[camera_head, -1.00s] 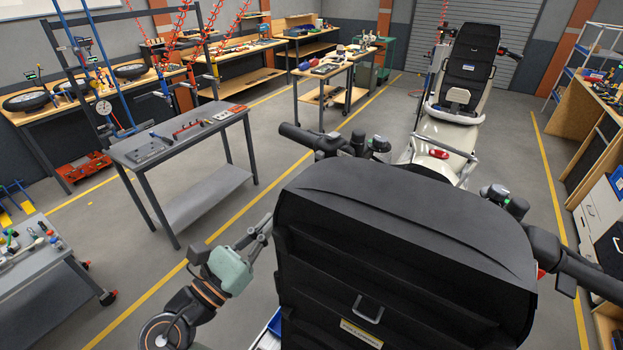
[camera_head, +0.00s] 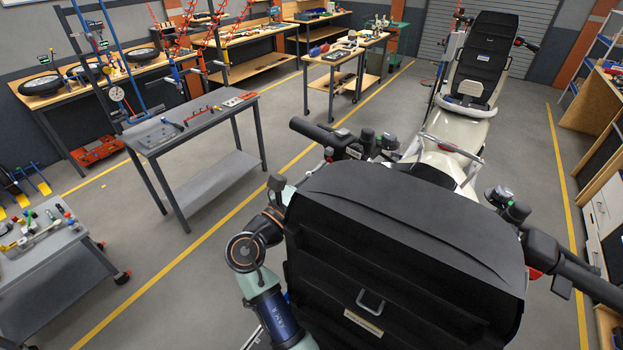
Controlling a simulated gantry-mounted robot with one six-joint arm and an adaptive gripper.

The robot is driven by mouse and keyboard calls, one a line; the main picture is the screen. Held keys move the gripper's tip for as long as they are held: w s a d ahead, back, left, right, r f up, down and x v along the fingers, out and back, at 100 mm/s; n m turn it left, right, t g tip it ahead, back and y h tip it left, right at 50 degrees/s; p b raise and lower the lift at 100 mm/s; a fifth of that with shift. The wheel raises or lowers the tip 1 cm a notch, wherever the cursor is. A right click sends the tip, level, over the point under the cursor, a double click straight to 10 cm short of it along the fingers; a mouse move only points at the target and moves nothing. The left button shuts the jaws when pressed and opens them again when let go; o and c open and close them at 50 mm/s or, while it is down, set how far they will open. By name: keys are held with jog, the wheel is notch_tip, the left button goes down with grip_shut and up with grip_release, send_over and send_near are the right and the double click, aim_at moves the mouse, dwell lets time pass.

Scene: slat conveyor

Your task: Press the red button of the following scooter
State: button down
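The near scooter fills the lower middle, with a large black backrest or case (camera_head: 400,250) facing me. Its left handlebar (camera_head: 345,142) and right handlebar (camera_head: 560,260) stick out beyond it. A small red spot (camera_head: 328,155) shows below the left handlebar; I cannot tell if it is a button.
A grey tool table (camera_head: 200,125) stands left of the scooters, and a grey cart (camera_head: 60,250) is at lower left. Workbenches line the back wall. White drawers (camera_head: 605,205) stand at right. Floor between the grey table and the near scooter is clear.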

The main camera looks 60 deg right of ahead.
jog(key=shift+p+x, duration=0.6)
jog(key=shift+x, duration=0.25)
jog(key=shift+f, duration=0.2)
jog(key=b+v, duration=0.1)
jog(key=v, duration=1.3)
jog(key=shift+r, duration=0.1)
